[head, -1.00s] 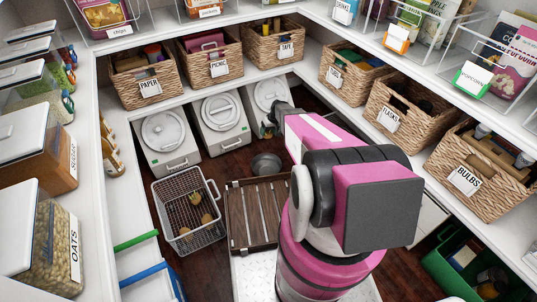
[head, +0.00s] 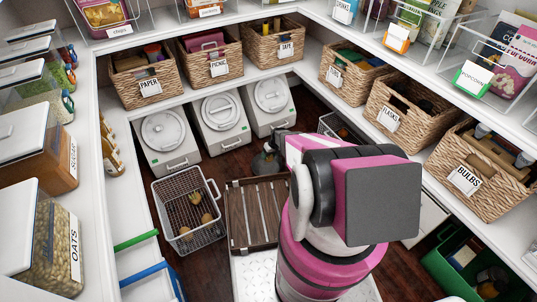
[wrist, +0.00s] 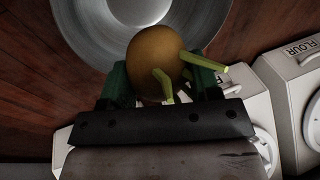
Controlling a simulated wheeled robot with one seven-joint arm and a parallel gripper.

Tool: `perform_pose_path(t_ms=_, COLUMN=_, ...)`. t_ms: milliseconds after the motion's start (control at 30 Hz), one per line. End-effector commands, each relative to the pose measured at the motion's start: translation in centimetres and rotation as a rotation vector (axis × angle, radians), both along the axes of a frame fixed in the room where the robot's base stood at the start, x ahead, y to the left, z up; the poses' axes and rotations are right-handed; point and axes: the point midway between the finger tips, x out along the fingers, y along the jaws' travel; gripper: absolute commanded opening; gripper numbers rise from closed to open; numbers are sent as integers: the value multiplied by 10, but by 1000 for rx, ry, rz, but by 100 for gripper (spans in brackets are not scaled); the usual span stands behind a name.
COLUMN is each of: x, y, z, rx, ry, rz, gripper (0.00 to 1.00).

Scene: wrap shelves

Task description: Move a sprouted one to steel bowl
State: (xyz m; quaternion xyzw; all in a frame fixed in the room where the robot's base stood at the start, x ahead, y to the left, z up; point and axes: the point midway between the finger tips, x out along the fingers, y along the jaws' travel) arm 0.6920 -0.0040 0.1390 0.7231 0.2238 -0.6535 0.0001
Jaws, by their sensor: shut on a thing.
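My gripper (wrist: 159,84) is shut on a sprouted potato (wrist: 152,55), a brown round one with pale green shoots, between its green fingers. In the wrist view the steel bowl (wrist: 82,28) lies beyond the potato, which overlaps its near rim in the picture. The exact height of the potato above the bowl cannot be told. In the head view my gripper (head: 266,160) is low over the bowl's place on the floor, and it mostly hides the bowl and the potato.
A wire basket (head: 176,182) with several potatoes stands left of a dark wooden slatted crate (head: 240,216). White lidded bins (head: 220,119), one marked FLOUR, stand behind. Another wire basket (head: 334,124) is partly hidden by my arm. Shelves with wicker baskets (head: 399,110) surround the floor.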

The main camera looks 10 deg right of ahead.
Motion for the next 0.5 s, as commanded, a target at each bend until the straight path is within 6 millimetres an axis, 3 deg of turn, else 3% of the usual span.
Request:
perform_pose_path(t_ms=233, x=1, y=0, z=-29, rx=0, ry=2, rz=0, gripper=29)
perform_pose_path(t_ms=500, x=0, y=0, z=-40, rx=0, ry=0, rz=0, gripper=29)
